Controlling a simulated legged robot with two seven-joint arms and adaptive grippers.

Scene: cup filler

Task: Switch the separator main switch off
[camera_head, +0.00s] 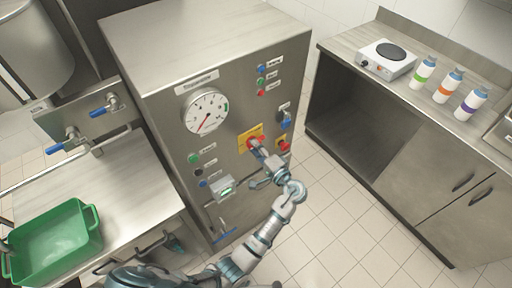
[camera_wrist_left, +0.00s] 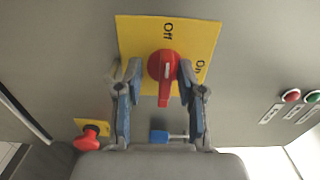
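The separator main switch is a red rotary knob (camera_wrist_left: 161,66) on a yellow plate (camera_wrist_left: 207,38) marked "Off" and "On" on the steel cabinet front. In the wrist view "Off" is above the knob, "On" is to its right, and the knob's grip bar points down. In the head view the yellow plate (camera_head: 243,143) is partly hidden by my left gripper (camera_head: 257,147). My left gripper (camera_wrist_left: 159,72) is open, with one finger on each side of the knob. The right finger is very close to it; contact is unclear. A gap shows at the left finger. My right gripper is not in view.
The cabinet carries a dial gauge (camera_head: 206,111), push buttons and a red emergency knob (camera_head: 284,145), also in the wrist view (camera_wrist_left: 87,139). A green crate (camera_head: 55,243) sits on the left counter. Bottles and a hot plate (camera_head: 386,60) stand on the right counter.

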